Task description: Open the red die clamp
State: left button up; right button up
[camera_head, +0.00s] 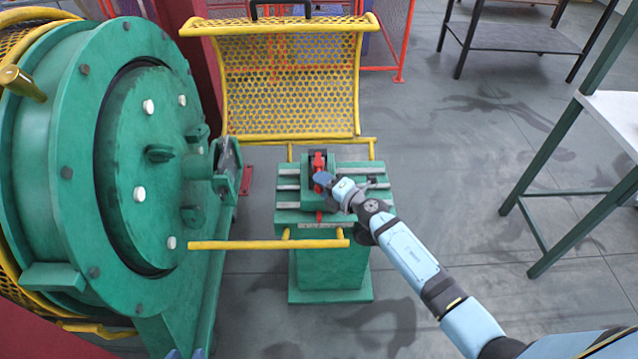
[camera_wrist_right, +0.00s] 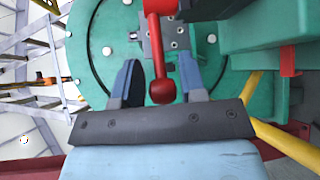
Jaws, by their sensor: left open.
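The red die clamp (camera_head: 318,161) sits on top of the green pedestal (camera_head: 330,268), in front of the yellow mesh guard. Its red lever with a ball end (camera_wrist_right: 162,91) shows in the right wrist view. My right gripper (camera_head: 322,180) reaches the clamp from the lower right. In the wrist view, the right gripper's fingers (camera_wrist_right: 159,78) stand apart on either side of the lever, with visible gaps and no clear contact.
The large green round machine (camera_head: 145,150) stands at the left. The raised yellow mesh guard (camera_head: 290,85) is behind the pedestal, and a yellow bar (camera_head: 265,244) runs in front. A green-legged table (camera_head: 575,190) is at the right. Open floor lies between.

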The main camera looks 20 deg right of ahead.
jog(key=shift+x, duration=0.85)
jog(key=shift+c, duration=0.5)
grip_shut()
jog(key=shift+d, duration=0.1)
